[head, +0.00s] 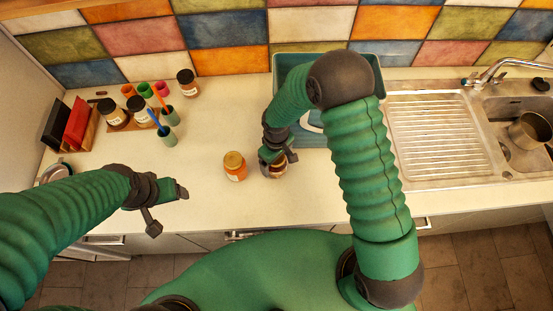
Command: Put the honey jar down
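My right gripper (278,157) reaches down at the middle of the counter and has its fingers around a jar, which I take to be the honey jar (279,170). The fingers hide much of this jar, and its lower part shows amber and reddish below them. It is at or just above the counter; I cannot tell if its base touches. A second jar (235,167), orange with a gold lid, stands upright just to the left, apart from the gripper. My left gripper (168,208) is open and empty above the counter's front left.
Several dark-lidded jars and colored cups stand at the back left, by a red and black rack (76,123). A teal bin (290,68) stands behind my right arm. A drainboard (440,135) and a sink with a pot (528,131) are right. Counter left of the orange jar is clear.

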